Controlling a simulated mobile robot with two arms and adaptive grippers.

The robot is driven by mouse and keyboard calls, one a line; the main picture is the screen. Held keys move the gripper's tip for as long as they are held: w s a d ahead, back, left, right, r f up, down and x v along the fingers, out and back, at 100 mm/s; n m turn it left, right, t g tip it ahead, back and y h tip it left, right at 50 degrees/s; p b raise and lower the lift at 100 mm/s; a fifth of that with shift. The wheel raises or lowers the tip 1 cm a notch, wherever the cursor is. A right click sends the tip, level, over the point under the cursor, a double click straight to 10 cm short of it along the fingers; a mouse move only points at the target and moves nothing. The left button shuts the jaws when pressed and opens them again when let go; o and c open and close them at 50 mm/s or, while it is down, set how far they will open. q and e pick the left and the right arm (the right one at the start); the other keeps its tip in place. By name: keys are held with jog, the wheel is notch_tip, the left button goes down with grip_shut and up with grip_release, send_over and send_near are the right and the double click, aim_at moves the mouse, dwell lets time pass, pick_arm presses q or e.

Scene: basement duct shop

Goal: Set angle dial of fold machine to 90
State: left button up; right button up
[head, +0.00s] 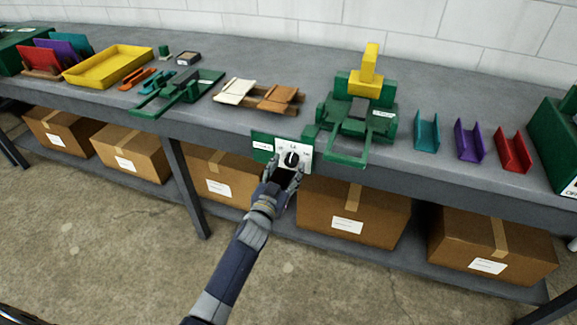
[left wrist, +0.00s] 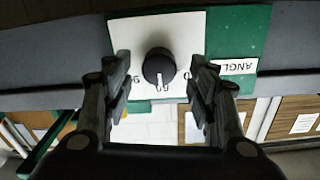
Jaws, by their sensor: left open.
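The angle dial (head: 291,158) is a black knob on a white plate (head: 309,155) with numbers, on a green panel at the bench's front edge. The fold machine (head: 345,140), green with a yellow block on top, stands just behind and to the right. My left gripper (head: 285,175) is at the dial from the front. In the left wrist view its open fingers (left wrist: 160,95) stand on either side of the knob (left wrist: 158,67), with visible gaps. My right gripper is not in view.
The grey bench (head: 225,115) holds a yellow tray (head: 108,66), a green tool (head: 180,92), wooden pieces (head: 278,98), and teal, purple (head: 469,140) and red channels. Cardboard boxes (head: 355,210) fill the shelf below. The floor in front is clear.

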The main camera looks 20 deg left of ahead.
pick_arm(q)
jog(key=shift+w+d, duration=0.1)
jog(key=shift+w, duration=0.7)
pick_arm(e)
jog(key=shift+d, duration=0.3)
pick_arm(q)
jog(key=c, duration=1.1)
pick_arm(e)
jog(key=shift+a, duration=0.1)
pick_arm(q)
jog(key=shift+m, duration=0.4)
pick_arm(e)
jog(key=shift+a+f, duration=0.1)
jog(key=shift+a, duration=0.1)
pick_arm(q)
jog(key=shift+m, duration=0.3)
jog(key=m, duration=0.4)
jog(key=shift+b, duration=0.4)
jog(key=m+b, duration=0.1)
jog(key=m, duration=0.5)
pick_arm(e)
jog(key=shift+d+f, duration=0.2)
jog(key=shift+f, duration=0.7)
pick_arm(q)
jog(key=shift+m, duration=0.3)
